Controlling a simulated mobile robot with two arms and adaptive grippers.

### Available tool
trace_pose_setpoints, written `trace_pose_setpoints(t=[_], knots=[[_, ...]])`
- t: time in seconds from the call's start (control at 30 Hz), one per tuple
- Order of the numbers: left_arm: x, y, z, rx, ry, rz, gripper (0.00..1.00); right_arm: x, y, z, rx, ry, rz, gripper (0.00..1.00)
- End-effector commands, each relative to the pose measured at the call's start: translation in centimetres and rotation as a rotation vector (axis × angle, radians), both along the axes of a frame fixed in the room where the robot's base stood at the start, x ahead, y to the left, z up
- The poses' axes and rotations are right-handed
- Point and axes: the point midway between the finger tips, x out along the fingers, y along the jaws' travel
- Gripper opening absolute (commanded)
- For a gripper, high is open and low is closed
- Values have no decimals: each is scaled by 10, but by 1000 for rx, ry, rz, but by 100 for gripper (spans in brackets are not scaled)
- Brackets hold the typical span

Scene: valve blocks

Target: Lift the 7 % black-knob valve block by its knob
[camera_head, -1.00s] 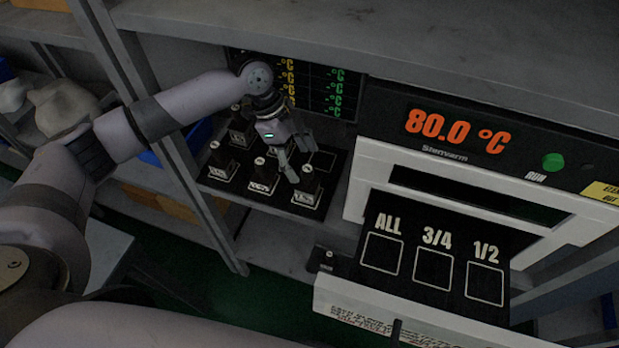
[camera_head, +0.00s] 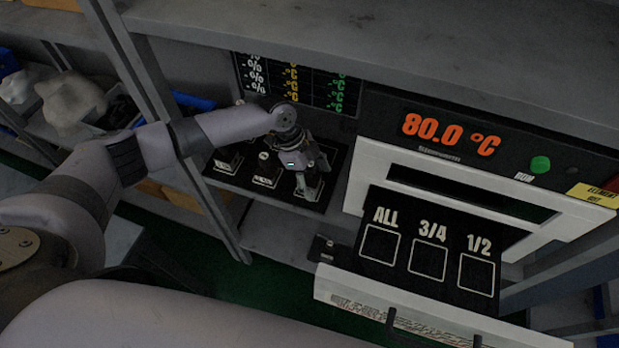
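Several small black valve blocks with pale labels stand on a black board (camera_head: 334,160) on the shelf. One block (camera_head: 309,192) is at the board's front right, another (camera_head: 266,174) is at front middle, and one (camera_head: 228,160) is at front left. The label text is too small to read, so I cannot tell which is the 7 % one. My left gripper (camera_head: 312,174) points down over the front right block, its fingers apart on either side of the knob area. The knob is mostly hidden, and I cannot tell whether the fingers touch it. My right gripper is out of view.
A heater unit (camera_head: 402,151) showing 80.0 °C stands right of the board, its black shelf marked ALL, 3/4 and 1/2 (camera_head: 428,262) projecting forward. A grey shelf (camera_head: 400,50) overhangs above, and a metal post (camera_head: 172,130) stands left.

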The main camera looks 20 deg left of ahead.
Motion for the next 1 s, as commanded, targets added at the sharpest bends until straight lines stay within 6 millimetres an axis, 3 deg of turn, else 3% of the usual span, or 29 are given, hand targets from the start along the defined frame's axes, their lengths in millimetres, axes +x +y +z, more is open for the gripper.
trace_pose_setpoints(t=[1.0], knots=[[1, 0, 2, -1, -2, 1, 3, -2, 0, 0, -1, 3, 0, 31]])
